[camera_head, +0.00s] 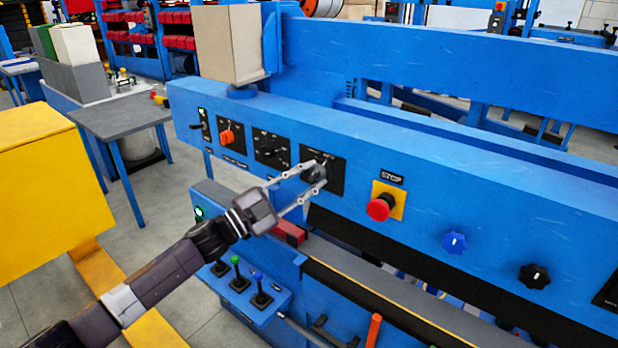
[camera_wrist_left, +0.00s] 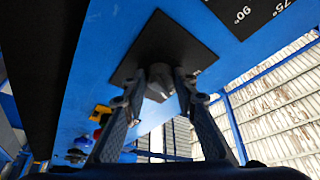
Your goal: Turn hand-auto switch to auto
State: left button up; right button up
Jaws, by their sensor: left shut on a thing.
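The hand-auto switch appears to be the dark rotary knob (camera_head: 314,174) on a black square plate (camera_head: 338,184) on the front of the blue machine panel. Its lettering is too small to read. My left gripper (camera_head: 312,180) reaches in from the lower left and is shut on this knob. In the left wrist view the two fingers (camera_wrist_left: 158,88) grip the sides of the grey knob (camera_wrist_left: 158,76), in front of the black plate (camera_wrist_left: 150,48). The fingers cover part of the knob, so its setting cannot be told. My right gripper is not in view.
Left of the plate are another black switch plate (camera_head: 271,147) and an orange-red knob (camera_head: 227,136). To the right are a red stop button (camera_head: 380,207) on yellow, a blue knob (camera_head: 455,242) and a black knob (camera_head: 534,276). Small levers (camera_head: 237,272) stand below my arm.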

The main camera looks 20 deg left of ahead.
pick_arm(q)
jog(key=o, duration=1.2)
jog(key=shift+c, duration=0.2)
jog(key=v, duration=1.2)
